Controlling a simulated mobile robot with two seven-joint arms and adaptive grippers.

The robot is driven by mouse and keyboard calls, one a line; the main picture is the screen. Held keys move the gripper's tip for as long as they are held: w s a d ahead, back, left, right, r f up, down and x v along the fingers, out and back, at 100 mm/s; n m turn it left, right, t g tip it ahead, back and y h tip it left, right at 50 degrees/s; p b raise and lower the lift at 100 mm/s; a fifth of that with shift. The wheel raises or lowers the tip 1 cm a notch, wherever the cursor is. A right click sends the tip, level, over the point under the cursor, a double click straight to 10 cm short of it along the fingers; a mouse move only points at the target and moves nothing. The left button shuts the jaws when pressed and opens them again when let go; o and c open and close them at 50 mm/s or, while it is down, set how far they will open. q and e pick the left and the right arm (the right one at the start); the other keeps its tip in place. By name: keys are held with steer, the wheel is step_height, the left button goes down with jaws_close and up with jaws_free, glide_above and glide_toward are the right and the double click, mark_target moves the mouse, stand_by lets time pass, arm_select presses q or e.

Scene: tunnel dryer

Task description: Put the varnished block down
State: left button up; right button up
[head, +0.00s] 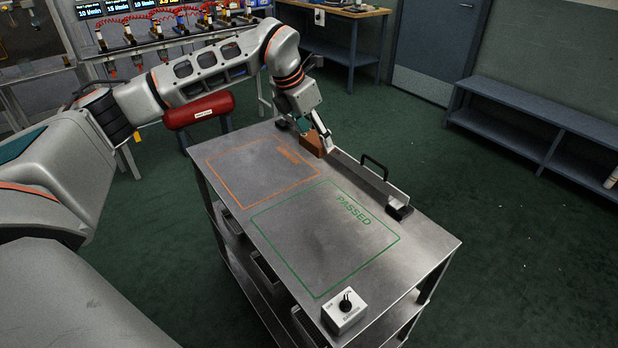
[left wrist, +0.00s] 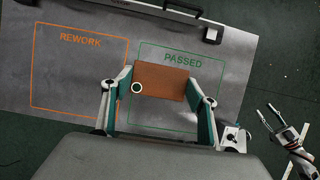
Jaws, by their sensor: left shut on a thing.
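The varnished block (head: 313,144) is reddish brown and sits between the fingers of my left gripper (head: 318,131) near the cart's back edge, beside the orange outline in the head view. In the left wrist view the block (left wrist: 161,80) is gripped between both fingertips, with a small white ring on its near left part. There it overlaps the left side of the green PASSED outline (left wrist: 212,132). I cannot tell how high it is above the steel top. My right gripper (left wrist: 268,113) shows at the right of the left wrist view, off the cart, its fingers apart and empty.
The cart top (head: 395,275) carries an orange REWORK outline (head: 222,187) and a green PASSED outline (head: 283,261), both clear. A metal rail with a black handle (head: 375,166) runs along the back edge. A white switch box (head: 344,311) stands at the near corner.

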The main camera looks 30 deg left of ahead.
arm_select(q)
steer(key=f, duration=1)
steer(key=f+b, duration=0.1)
steer(key=f, duration=0.4)
steer(key=shift+w+f, duration=0.25)
steer(key=shift+f, duration=2.3)
arm_select(e)
steer(key=shift+s+f, duration=0.3)
steer(key=shift+f, duration=0.35)
steer(key=shift+s+f, duration=0.25)
steer(key=shift+f, duration=0.35)
arm_select(q)
steer(key=o, duration=1.2)
